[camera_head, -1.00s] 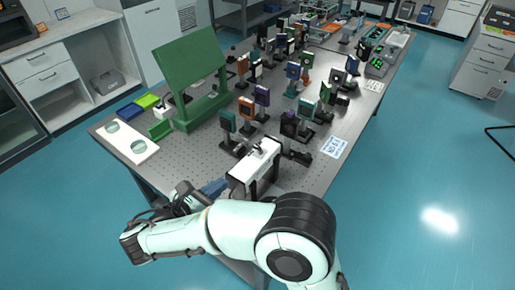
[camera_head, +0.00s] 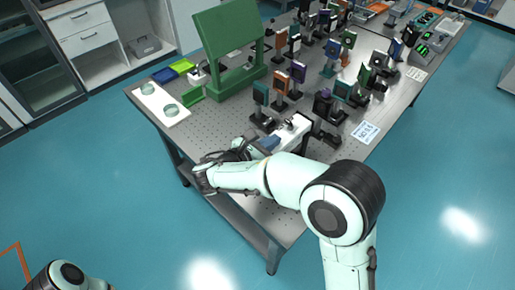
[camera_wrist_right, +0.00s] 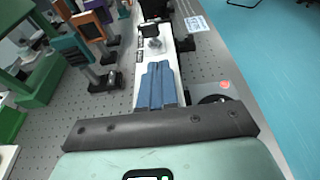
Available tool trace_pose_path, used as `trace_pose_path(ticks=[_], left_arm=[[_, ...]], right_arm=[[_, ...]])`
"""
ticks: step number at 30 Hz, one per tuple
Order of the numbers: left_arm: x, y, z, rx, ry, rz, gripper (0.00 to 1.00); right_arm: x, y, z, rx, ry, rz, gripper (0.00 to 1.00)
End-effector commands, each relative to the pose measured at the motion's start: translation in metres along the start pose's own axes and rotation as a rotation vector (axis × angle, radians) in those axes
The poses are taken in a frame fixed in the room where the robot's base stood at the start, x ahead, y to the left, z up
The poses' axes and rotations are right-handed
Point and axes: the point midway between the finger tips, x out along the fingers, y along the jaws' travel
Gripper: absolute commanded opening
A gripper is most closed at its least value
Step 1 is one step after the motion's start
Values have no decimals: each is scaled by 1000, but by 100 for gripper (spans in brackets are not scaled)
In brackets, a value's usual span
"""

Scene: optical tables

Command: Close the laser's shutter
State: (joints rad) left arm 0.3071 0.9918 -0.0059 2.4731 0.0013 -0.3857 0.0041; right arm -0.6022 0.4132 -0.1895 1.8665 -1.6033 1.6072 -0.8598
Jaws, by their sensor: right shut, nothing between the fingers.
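The laser (camera_head: 297,128) is a long white box near the front edge of the optical table. A small grey fitting, perhaps its shutter (camera_wrist_right: 154,44), stands on its top; I cannot tell whether it is open or shut. My right gripper (camera_head: 272,142) has blue fingers, pressed together and empty, and overlaps the laser's near part in the head view. In the right wrist view the fingers (camera_wrist_right: 158,66) point along the white laser top (camera_wrist_right: 140,73) towards the fitting, with a visible gap before it. My left gripper is out of view.
Several optic mounts (camera_head: 261,96) stand close by on the optical table (camera_head: 208,130). A green stand (camera_head: 228,45) and a white tray with round dishes (camera_head: 151,92) are to the left. A printed card (camera_head: 365,132) lies at the right edge.

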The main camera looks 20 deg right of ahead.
Motion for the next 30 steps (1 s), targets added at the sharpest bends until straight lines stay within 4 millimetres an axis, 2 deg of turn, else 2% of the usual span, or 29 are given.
trace_pose_path(ticks=[3, 9, 23, 30], left_arm=[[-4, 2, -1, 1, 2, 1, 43], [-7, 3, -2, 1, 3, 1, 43], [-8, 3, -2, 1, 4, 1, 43], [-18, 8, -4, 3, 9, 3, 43]], right_arm=[[14, 0, 16, 4, 1, -2, 0], [26, 0, 27, 1, 0, -1, 0], [28, 0, 29, 1, 4, 0, 0], [33, -2, 36, 3, 54, 0, 0]])
